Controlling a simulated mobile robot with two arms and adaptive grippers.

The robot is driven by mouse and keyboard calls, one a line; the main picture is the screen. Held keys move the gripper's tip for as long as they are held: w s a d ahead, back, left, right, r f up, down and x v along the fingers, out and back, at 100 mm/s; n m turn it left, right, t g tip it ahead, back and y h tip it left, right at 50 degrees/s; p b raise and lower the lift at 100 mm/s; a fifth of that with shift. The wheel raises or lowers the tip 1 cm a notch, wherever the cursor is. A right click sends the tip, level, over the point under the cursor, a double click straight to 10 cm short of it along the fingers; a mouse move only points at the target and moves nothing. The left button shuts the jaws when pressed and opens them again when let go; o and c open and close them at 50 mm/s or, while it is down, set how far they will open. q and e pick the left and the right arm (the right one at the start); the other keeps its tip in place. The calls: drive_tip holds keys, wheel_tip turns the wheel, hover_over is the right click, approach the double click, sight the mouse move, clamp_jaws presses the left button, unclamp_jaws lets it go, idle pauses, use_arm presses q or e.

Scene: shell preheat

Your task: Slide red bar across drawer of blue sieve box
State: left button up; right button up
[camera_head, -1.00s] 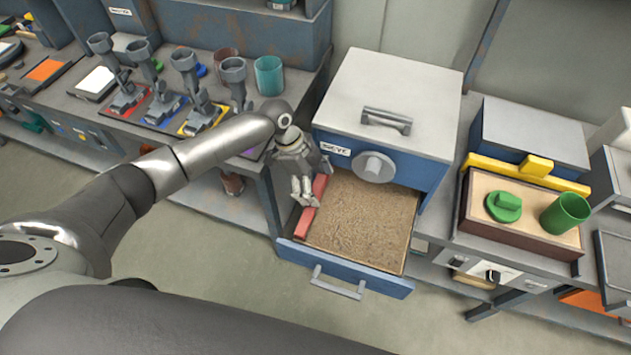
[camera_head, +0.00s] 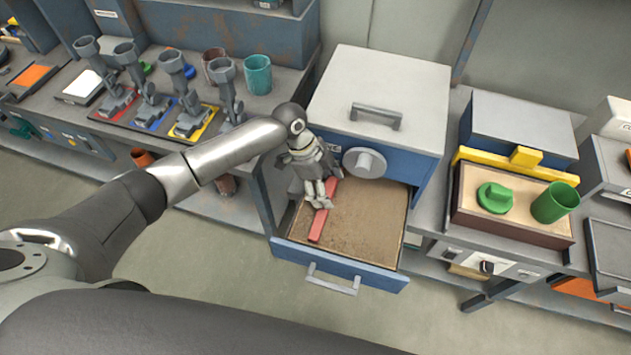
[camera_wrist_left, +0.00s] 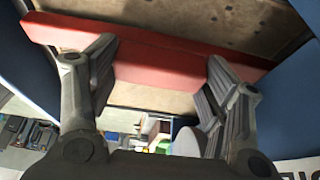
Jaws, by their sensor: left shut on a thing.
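The blue sieve box (camera_head: 417,165) has a pale top and stands in the middle of the head view with its drawer (camera_head: 370,264) pulled out. The drawer holds a brown, sand-like layer (camera_head: 366,217). The red bar (camera_head: 318,229) lies lengthwise in the drawer, left of its middle and slightly slanted. My left gripper (camera_head: 320,198) is over the drawer and shut on the bar. In the left wrist view, the bar (camera_wrist_left: 150,62) crosses at the fingers of the left gripper (camera_wrist_left: 161,58). My right gripper is not in view.
A tray with a green knob (camera_head: 495,197) and a green cup (camera_head: 555,202) stands to the right of the box. Grey tools (camera_head: 180,85) on coloured plates and a teal cup (camera_head: 258,74) stand on the bench at left. Open floor lies in front of the drawer.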

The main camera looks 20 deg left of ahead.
use_arm(q)
drive_tip(key=shift+a, duration=0.15)
drive_tip(key=o, duration=1.2)
drive_tip(key=v, duration=0.7)
drive_tip(key=shift+a+r, duration=0.15)
drive_tip(key=shift+r, duration=0.1)
